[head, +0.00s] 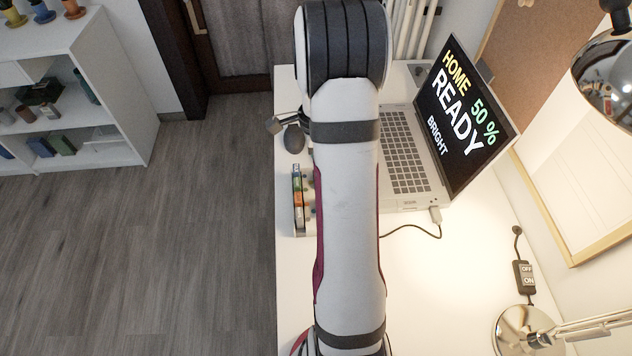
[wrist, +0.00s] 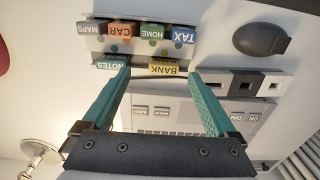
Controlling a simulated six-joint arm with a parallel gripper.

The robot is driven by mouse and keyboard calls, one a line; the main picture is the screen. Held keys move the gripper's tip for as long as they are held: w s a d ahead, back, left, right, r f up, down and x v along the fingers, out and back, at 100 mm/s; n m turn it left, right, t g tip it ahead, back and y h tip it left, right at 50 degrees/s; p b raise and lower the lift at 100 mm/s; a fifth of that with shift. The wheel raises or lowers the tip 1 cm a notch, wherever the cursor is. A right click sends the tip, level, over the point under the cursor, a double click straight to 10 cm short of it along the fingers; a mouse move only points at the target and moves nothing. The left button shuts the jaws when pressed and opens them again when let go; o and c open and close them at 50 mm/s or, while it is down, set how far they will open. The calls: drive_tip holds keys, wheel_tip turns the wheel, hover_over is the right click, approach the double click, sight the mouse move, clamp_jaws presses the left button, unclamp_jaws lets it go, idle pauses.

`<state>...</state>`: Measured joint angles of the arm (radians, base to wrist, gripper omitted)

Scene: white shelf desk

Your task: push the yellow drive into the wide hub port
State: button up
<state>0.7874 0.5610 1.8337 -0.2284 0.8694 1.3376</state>
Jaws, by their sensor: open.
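The yellow drive (wrist: 165,70), labelled BANK, sits in the front row of a rack in the wrist view. My gripper (wrist: 158,73) is open, its two teal fingers spread, with the yellow drive between the tips in the picture; I cannot tell the gap in depth. The left fingertip overlaps the teal NOTES drive (wrist: 110,66). The hub (wrist: 260,84), a strip with light and black sections and small dark ports, lies right of the right finger. Which port is the wide one is too small to tell. In the head view my arm hides most of this area.
Behind the yellow drive stand the MAPS (wrist: 92,29), CAR (wrist: 120,31), HOME (wrist: 153,34) and TAX (wrist: 183,36) drives. A dark mouse (wrist: 262,39) lies beyond the hub. An open laptop (head: 405,150) stands right of my arm.

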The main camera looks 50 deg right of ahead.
drive_tip(key=f, duration=0.5)
drive_tip(key=shift+d+f, duration=0.4)
drive_tip(key=c, duration=1.4)
drive_tip(key=shift+w+r, duration=0.1)
drive_tip(key=shift+r, duration=0.45)
wheel_tip(320, 180, up, 3)
drive_tip(key=shift+r, duration=0.1)
drive_tip(key=s+d+r, duration=0.3)
drive_tip(key=s+r, duration=0.3)
drive_tip(key=s, duration=0.5)
drive_tip(key=shift+n, duration=0.5)
drive_tip(key=w+d, duration=0.2)
drive_tip(key=w, duration=0.3)
drive_tip(key=w+d, duration=0.2)
drive_tip(key=w, duration=0.3)
drive_tip(key=w+d, duration=0.2)
drive_tip(key=w, duration=0.3)
drive_tip(key=shift+w+d, duration=0.2)
drive_tip(key=shift+w, duration=0.1)
